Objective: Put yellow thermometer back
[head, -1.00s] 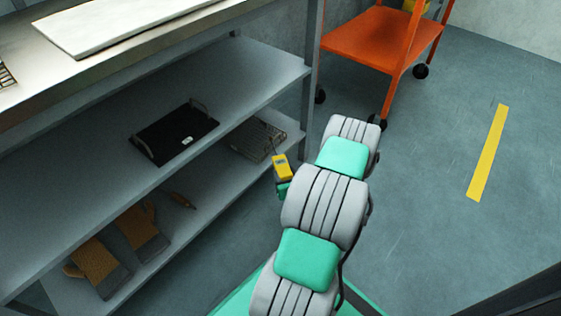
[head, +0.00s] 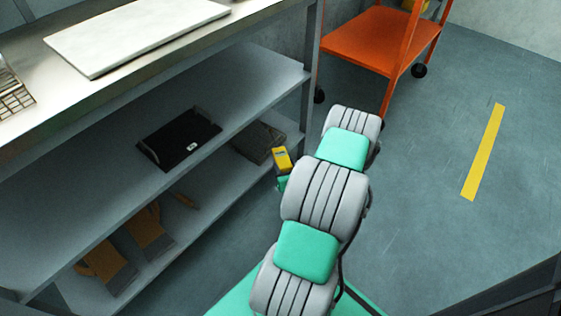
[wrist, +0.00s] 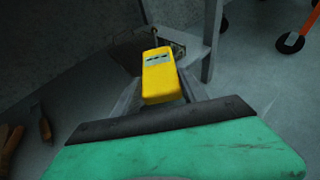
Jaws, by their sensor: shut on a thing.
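The yellow thermometer (wrist: 159,76) is held between the fingers of my gripper (wrist: 160,92) in the wrist view. It has a small grey display and a dark probe at its far end. In the head view the thermometer (head: 281,159) shows in front of the shelf unit's right end, left of my arm. My gripper (head: 282,178) is shut on it, mostly hidden behind my arm. The thermometer is clear of the shelves as far as I can see.
The shelf unit has a steel top with a white board (head: 140,30). A black tray (head: 180,138) lies on the middle shelf. A wire basket (head: 258,142), gloves (head: 150,226) and a wooden-handled tool (head: 185,200) lie on the lower shelf. An orange cart (head: 370,40) stands behind; floor at right is free.

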